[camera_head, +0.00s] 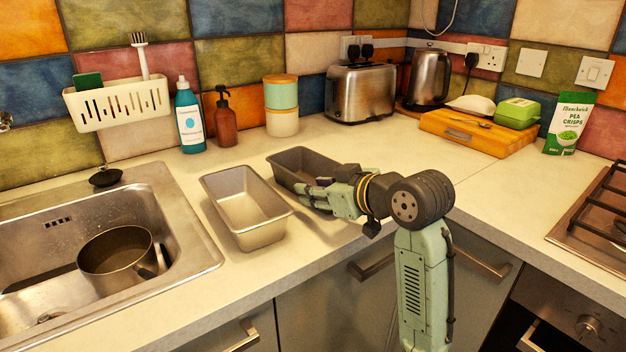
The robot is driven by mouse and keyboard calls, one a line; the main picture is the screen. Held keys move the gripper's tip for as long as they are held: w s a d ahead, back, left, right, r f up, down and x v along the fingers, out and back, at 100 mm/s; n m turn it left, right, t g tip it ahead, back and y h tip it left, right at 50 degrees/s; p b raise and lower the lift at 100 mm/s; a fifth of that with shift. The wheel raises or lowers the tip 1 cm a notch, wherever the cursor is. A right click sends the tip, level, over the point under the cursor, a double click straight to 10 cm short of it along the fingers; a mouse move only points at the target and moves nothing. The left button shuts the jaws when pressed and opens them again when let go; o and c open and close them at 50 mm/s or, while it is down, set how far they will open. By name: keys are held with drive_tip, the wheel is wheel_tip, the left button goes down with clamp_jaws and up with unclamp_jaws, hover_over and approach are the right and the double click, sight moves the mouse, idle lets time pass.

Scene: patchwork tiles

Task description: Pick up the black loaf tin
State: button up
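The black loaf tin (291,162) stands on the counter behind my gripper. It is dark grey and its front right part is hidden by my gripper and arm. A lighter, silver-beige loaf tin (243,207) stands to its left, nearer the sink. My gripper (308,193) reaches in from the right, with its fingers pointing left at the front side of the dark tin, close to the lighter tin's right end. I cannot tell whether the fingers touch the dark tin or whether they are open or shut.
A sink (75,250) with a pot (117,250) lies left. Bottles, stacked canisters (281,105), a toaster (360,93) and kettle (431,78) stand along the wall. A wooden board (465,135) is at the back right, a hob (600,210) far right. Counter right of my arm is clear.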

drive_tip(key=shift+x, duration=1.9)
drive_tip(key=shift+c, duration=0.6)
clamp_jaws()
